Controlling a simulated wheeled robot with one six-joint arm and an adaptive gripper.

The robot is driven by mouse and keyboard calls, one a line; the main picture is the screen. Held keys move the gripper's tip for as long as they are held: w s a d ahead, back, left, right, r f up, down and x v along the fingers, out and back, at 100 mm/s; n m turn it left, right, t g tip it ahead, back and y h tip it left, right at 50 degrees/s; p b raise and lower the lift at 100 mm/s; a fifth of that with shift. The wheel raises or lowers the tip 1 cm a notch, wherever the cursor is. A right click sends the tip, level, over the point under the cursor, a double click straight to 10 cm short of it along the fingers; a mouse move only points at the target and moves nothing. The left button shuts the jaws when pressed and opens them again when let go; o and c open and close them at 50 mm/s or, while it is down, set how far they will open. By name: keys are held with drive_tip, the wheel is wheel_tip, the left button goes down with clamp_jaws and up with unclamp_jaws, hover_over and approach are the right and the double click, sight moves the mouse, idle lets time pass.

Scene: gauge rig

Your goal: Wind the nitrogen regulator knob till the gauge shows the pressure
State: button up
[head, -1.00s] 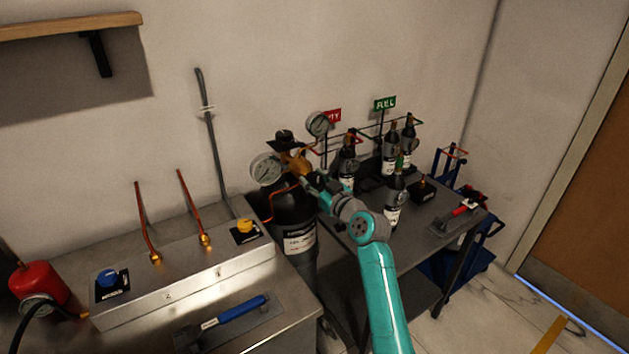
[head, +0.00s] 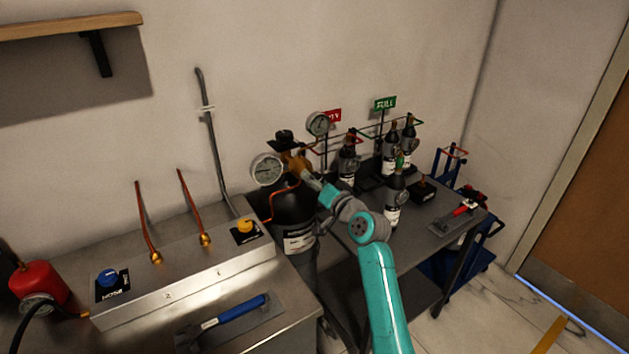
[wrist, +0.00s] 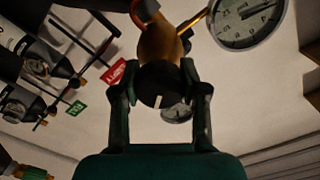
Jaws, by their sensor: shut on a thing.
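The regulator has a brass body (head: 294,163) on top of a black nitrogen cylinder (head: 295,207). Its dark round knob (wrist: 160,86) has a pale mark on its face and sits between the fingers of my gripper (wrist: 160,92), which is shut on it. In the head view my gripper (head: 312,182) reaches the regulator's front and hides the knob. A large white gauge (head: 266,169) is on the regulator's left, and a smaller gauge (head: 318,124) is at its upper right. The large gauge also shows in the wrist view (wrist: 245,18); its reading is too small to tell.
A steel bench (head: 262,320) with a blue-handled tool (head: 235,312) is at left. A grey table (head: 428,236) at right holds several small bottles (head: 394,200) and a red-handled tool (head: 463,208). A red EMPTY sign and a green FULL sign (head: 385,103) stand behind.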

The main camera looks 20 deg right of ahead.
drive_tip(key=shift+m, duration=0.6)
drive_tip(key=o, duration=1.2)
drive_tip(key=shift+c, duration=0.2)
drive_tip(key=v, duration=1.2)
